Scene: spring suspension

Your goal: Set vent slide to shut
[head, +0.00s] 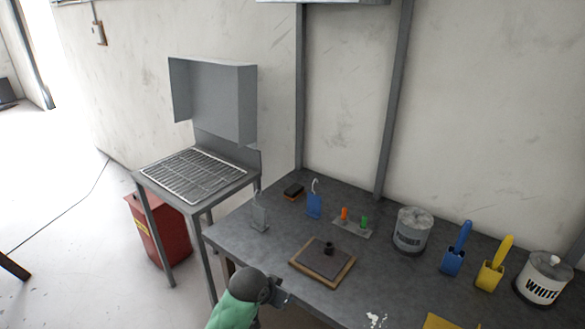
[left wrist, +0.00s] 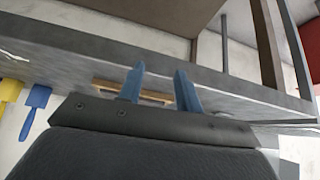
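No part is labelled as the vent slide. The likeliest is a dark flat plate with a short black knob (head: 328,249), set on a wooden-edged board (head: 306,273) on the bench; I cannot tell whether it is open or shut. My left gripper (head: 280,292) is low at the bench's front edge, just in front of the board and apart from it. In the left wrist view its two blue fingers (left wrist: 160,72) are spread with nothing between them; the board's wooden edge (left wrist: 107,86) shows behind them. My right gripper is in neither view.
A hooded grill stand (head: 190,178) and red bin (head: 158,235) are left.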

